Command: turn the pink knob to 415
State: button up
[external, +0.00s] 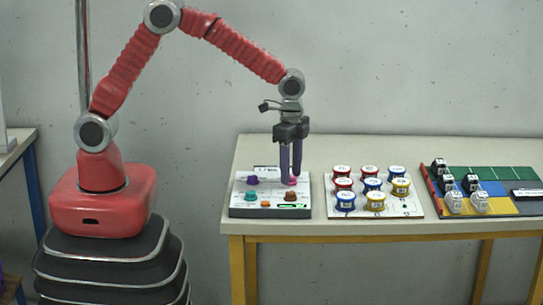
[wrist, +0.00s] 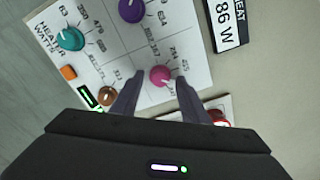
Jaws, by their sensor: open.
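The pink knob (wrist: 160,76) sits on the white control panel (wrist: 105,22), with printed numbers around it, one reading 415 or similar but too small to be sure. In the external view the pink knob (external: 292,182) is at the panel's right side, partly behind the fingers. My gripper (external: 292,178) points down over it. In the wrist view my gripper (wrist: 157,90) is open, with one finger to each side of the pink knob. I cannot tell whether the fingers touch it.
The panel also has a purple knob (wrist: 131,9), a teal knob (wrist: 70,38), a brown knob (wrist: 107,96), an orange button (wrist: 68,72) and a lit green display (wrist: 88,97). Red, blue and yellow tins (external: 372,185) stand on a white board to the right.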

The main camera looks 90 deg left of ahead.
jog(key=shift+c, duration=0.5)
grip_shut()
jog(key=shift+n, duration=0.5)
jog(key=n, duration=0.2)
jog(key=shift+n, duration=0.3)
jog(key=n, duration=0.4)
dwell(0.4)
jog(key=shift+o, duration=0.5)
grip_release()
